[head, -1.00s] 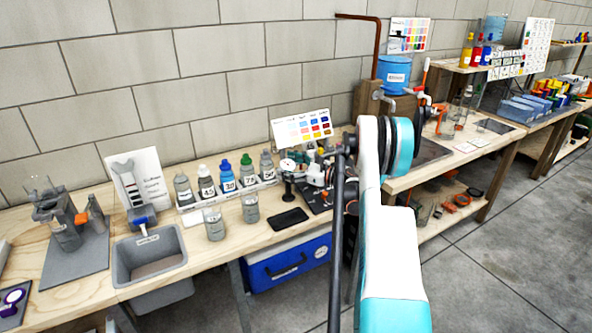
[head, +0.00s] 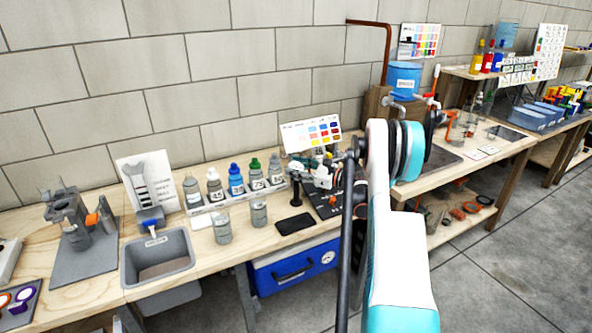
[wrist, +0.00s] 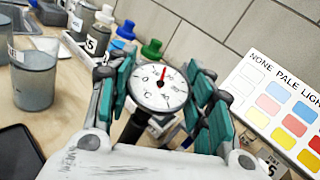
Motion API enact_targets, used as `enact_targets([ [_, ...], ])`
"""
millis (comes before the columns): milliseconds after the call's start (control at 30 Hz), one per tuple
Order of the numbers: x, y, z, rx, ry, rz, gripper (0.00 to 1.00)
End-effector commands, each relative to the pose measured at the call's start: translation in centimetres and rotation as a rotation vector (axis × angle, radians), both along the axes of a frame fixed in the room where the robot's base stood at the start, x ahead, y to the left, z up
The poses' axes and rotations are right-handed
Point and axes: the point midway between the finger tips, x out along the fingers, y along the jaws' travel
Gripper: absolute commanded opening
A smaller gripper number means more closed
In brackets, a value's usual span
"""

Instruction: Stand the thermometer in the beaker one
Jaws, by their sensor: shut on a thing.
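The thermometer has a round white dial (wrist: 158,88) with a red needle, seen between the teal fingers of my gripper (wrist: 165,95) in the wrist view. My gripper is shut on it. Below the dial is a dark part; its lower end is hidden. In the head view my gripper (head: 322,172) is small and partly behind my arm. Two clear beakers with grey contents stand on the bench, a left one (head: 222,229) and a right one (head: 259,212). One beaker (wrist: 34,76) shows whole at the left of the wrist view. I cannot read which is one.
Behind the beakers, a rack holds several bottles, including a blue-capped one (head: 236,180). A black flat pad (head: 295,224) lies right of the beakers. A colour chart (head: 312,134) stands behind my gripper. A grey sink (head: 158,258) is at the left.

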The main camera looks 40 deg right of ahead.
Motion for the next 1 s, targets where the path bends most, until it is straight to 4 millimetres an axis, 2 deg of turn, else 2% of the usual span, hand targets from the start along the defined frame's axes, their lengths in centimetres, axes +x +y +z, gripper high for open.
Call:
enact_targets([
  [1000, 0.0, 0.0, 4.7, 0.0, 0.0, 0.0, 0.23],
])
